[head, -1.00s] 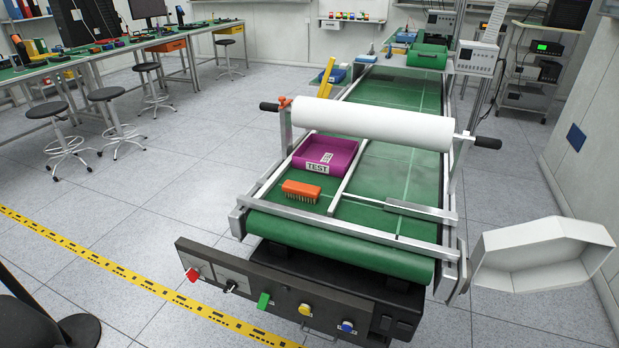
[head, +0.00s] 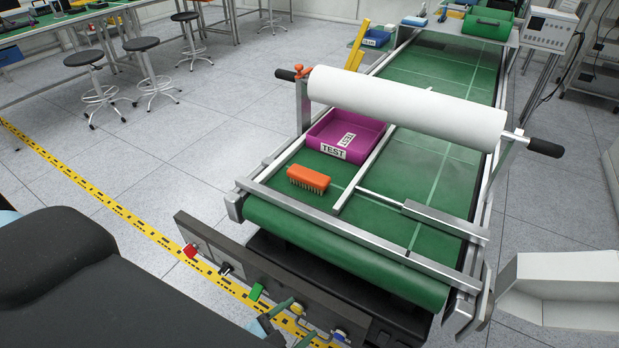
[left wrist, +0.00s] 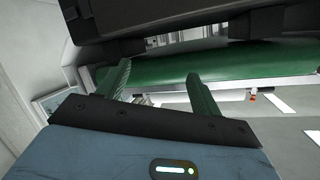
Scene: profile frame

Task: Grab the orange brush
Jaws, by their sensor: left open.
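The orange brush (head: 308,179) lies on the green conveyor belt near its front end, bristles toward the front, just before a purple tray (head: 372,133) labelled TEST. My left gripper (head: 294,323) is at the bottom edge of the head view, by the front control panel, well short of the brush and lower in the picture. In the left wrist view its two green fingers (left wrist: 161,90) are spread apart with nothing between them. The brush does not show in the left wrist view. My right gripper is in neither view.
A metal crossbar (head: 345,226) runs over the belt's front, and a divider rail (head: 362,170) passes right of the brush. A white roll (head: 405,108) spans the belt behind it. The dark control panel (head: 220,262) with buttons is in front. A white box (head: 560,290) stands right.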

